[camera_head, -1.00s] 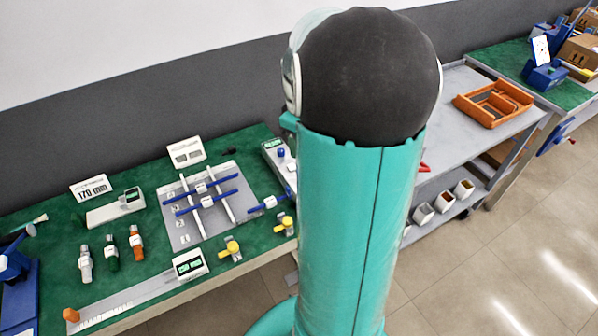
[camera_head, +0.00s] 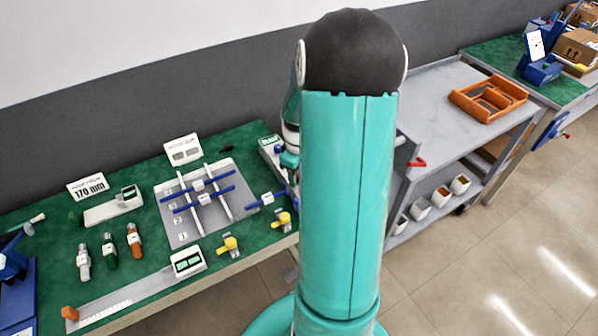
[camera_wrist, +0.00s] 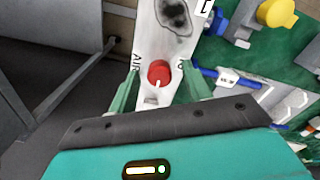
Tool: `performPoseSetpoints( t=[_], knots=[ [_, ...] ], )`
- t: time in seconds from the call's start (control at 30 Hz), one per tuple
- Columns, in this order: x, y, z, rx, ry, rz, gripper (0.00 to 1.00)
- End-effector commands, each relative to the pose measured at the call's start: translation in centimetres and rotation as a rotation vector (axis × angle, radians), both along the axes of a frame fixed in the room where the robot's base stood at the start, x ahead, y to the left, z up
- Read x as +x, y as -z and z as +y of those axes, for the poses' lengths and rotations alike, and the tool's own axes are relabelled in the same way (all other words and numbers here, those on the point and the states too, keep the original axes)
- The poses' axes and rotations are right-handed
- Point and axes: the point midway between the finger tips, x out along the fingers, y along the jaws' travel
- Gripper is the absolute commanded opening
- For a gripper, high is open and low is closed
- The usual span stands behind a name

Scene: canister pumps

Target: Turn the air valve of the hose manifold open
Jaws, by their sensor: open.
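In the wrist view the air valve is a round red knob (camera_wrist: 159,73) with a pale mark on its lower part. It sits on the white plate of the hose manifold (camera_wrist: 160,42), with the letters "AIR" beside it. My gripper (camera_wrist: 160,77) is open, with one teal finger on each side of the knob. Whether the fingers touch the knob I cannot tell. In the head view part of a pale device with a green label (camera_head: 270,143) shows at the bench's right end; my arm hides the rest and my gripper.
Yellow-knobbed clamps (camera_head: 228,246) and a grey plate with blue bars (camera_head: 178,227) are on the green bench (camera_head: 60,245). A blue bar (camera_wrist: 225,77) lies right of my gripper in the wrist view. A grey trolley (camera_head: 425,95) holding an orange tray (camera_head: 488,100) stands to the right.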

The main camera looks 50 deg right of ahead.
Motion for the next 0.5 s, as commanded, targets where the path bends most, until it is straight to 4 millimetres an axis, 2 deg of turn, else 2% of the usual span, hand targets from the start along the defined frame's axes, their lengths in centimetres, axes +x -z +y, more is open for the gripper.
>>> performPoseSetpoints(
  t=[0.13, 0.3, 0.37, 0.5],
  knots=[
    [0.0, -0.04, 0.0, 0.0, 0.0, 0.0, 0.47],
    [0.0, -0.05, 0.0, 0.0, 0.0, 0.0, 0.13],
    [0.0, -0.06, 0.0, 0.0, 0.0, 0.0, 0.04],
    [0.0, -0.07, 0.01, 0.0, 0.002, 0.0, 0.04]
  ],
)
